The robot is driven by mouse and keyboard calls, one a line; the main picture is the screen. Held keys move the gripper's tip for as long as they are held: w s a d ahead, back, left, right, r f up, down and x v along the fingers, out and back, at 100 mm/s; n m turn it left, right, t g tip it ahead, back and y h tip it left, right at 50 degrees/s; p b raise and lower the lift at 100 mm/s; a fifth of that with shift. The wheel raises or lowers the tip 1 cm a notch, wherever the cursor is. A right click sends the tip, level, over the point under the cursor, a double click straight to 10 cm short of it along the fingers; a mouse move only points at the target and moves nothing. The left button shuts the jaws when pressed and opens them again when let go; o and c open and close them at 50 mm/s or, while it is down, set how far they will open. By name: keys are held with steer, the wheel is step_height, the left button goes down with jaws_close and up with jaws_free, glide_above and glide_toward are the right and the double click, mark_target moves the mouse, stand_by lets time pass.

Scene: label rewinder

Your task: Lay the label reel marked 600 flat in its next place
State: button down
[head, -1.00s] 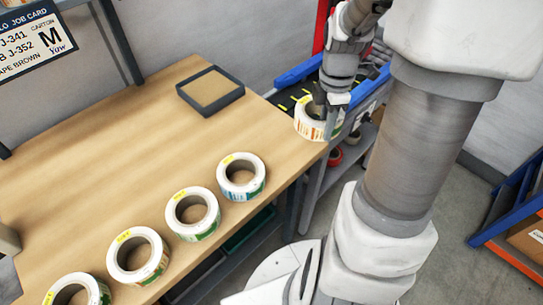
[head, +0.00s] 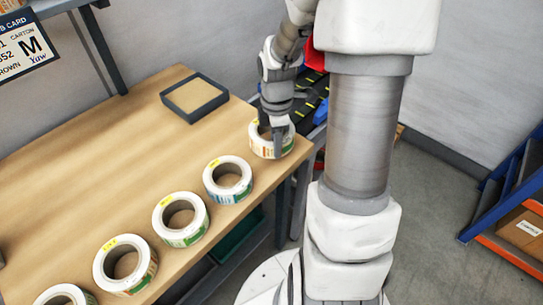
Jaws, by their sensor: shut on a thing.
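My gripper (head: 273,133) is shut on the wall of a white label reel (head: 262,147) with orange and green print. The reel lies flat at or just above the right end of the wooden table (head: 110,165); I cannot tell whether it touches the wood. Several similar reels lie flat in a slanting row along the front edge: the nearest one (head: 228,180), then another (head: 181,219), then one (head: 125,265), and one cut off at the bottom left (head: 66,296). The number on the held reel is too small to read.
A dark square tray (head: 213,110) with a tan inside lies at the back of the table. A job card (head: 25,45) hangs at the upper left. A blue and orange rack (head: 510,195) stands at the far right. The table's middle is clear.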

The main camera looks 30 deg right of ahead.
mark_target(272, 156)
steer(key=shift+w+a+f, duration=0.4)
steer(key=shift+f+b, duration=0.45)
steer(key=shift+f, duration=1.45)
steer(key=shift+f, duration=0.2)
steer(key=c, duration=0.7)
jaws_free()
steer(key=shift+r, duration=0.1)
step_height(272, 156, up, 12)
steer(key=shift+r+p, duration=0.1)
steer(key=shift+p, duration=1.05)
